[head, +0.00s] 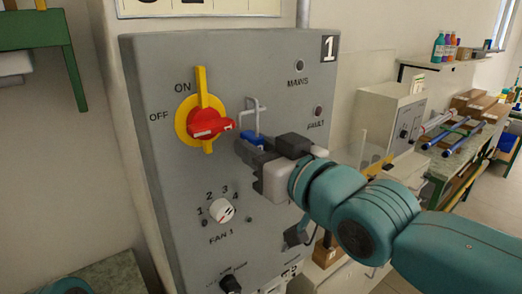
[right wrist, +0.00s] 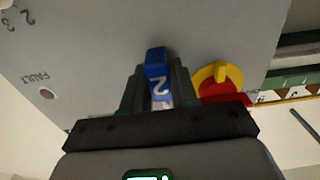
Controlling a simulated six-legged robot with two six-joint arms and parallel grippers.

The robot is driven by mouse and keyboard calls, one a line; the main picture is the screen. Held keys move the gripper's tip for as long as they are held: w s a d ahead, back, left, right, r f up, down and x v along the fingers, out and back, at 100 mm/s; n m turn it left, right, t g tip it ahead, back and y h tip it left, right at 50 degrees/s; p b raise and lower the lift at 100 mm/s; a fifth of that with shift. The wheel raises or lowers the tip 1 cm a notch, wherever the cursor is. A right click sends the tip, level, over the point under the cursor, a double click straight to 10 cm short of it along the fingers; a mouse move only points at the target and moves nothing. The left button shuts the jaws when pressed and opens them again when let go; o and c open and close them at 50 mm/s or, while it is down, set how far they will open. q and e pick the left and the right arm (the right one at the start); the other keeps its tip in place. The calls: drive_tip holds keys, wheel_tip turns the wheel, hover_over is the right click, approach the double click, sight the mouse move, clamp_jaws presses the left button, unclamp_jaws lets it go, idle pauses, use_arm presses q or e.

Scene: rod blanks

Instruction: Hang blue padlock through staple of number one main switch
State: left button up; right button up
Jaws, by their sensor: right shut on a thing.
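The blue padlock (head: 253,141) is between the fingers of my right gripper (head: 250,150), in front of the grey number one panel (head: 160,80). In the right wrist view the padlock (right wrist: 157,70) sits between both fingers with a white mark like a 2 on it. A thin pale bent bar (head: 257,110) rises above the padlock; I cannot tell which part is shackle and which is staple, or whether they are linked. The main switch (head: 208,124) is left of the gripper, with a red handle and yellow plate; it also shows in the wrist view (right wrist: 222,88). My left gripper is not in view.
A fan knob (head: 222,210) sits below the switch, and a dark knob (head: 231,284) lower down. A lamp (head: 318,111) marked FAULT is right of the pale bar. A grey cabinet (head: 385,115) and a cluttered bench (head: 455,150) stand behind at right.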

drive_tip(key=shift+f, duration=0.3)
drive_tip(key=o, duration=1.1)
